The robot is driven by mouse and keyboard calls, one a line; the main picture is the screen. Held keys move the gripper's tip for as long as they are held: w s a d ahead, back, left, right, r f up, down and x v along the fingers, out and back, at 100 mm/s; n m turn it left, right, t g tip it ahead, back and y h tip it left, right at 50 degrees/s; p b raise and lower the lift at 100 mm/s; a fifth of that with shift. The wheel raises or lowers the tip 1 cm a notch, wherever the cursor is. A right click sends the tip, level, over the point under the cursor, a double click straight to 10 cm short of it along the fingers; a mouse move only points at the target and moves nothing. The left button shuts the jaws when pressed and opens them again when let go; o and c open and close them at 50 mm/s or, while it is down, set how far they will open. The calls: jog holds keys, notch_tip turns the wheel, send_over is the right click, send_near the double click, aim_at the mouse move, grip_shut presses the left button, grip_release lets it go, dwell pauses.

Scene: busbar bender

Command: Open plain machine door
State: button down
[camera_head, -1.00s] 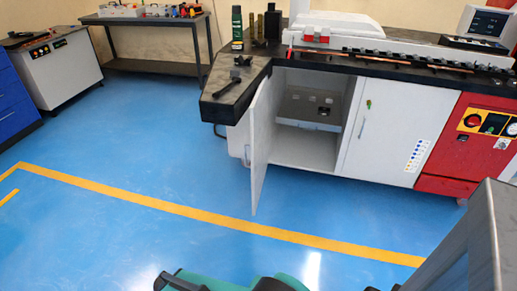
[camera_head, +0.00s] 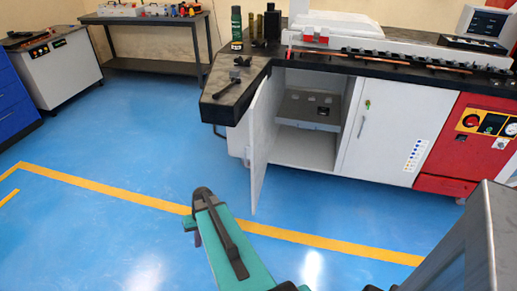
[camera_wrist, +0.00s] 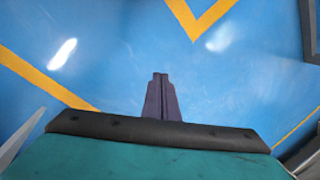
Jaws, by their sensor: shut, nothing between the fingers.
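The plain white machine door (camera_head: 261,142) stands swung open at the left end of the machine. My gripper (camera_wrist: 160,77) is shut and empty, with dark fingers together over blue floor in the wrist view. In the head view my green arm end is low in front of the door, left of its lower edge, apart from it as far as I can tell.
A second white door (camera_head: 392,135) with stickers is closed, next to a red control panel (camera_head: 482,140). The dark worktop (camera_head: 235,98) juts out at left. A dark bench (camera_head: 150,20) stands at the back. Blue floor with a yellow line (camera_head: 130,198) is clear at left.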

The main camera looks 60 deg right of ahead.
jog(key=w+d+r+m+t, duration=0.1)
jog(key=d+r, duration=0.3)
jog(key=d, duration=0.3)
jog(key=d+r+m+t, duration=0.1)
jog(key=d+r, duration=0.2)
jog(key=d, duration=0.3)
jog(key=s+d+r+m+t+h, duration=0.1)
jog(key=s+d+r, duration=0.3)
jog(key=d+r, duration=0.3)
jog(key=s+d+r+m+t+h+p, duration=0.1)
jog(key=s+d+r, duration=0.3)
jog(key=d, duration=0.9)
jog(key=s+d+r+m+t+h, duration=0.2)
jog(key=s+d+r+h, duration=0.1)
jog(key=d+r, duration=0.7)
jog(key=shift+s+d, duration=0.25)
jog(key=shift+s, duration=0.55)
jog(key=shift+w+f, duration=0.1)
jog(key=shift+w, duration=0.05)
jog(key=p, duration=0.3)
send_near(254, 152)
notch_tip(254, 152, down, 3)
jog(key=d, duration=0.1)
jog(key=shift+w+a+f, duration=0.1)
jog(key=shift+w+f, duration=0.15)
jog(key=shift+w, duration=0.85)
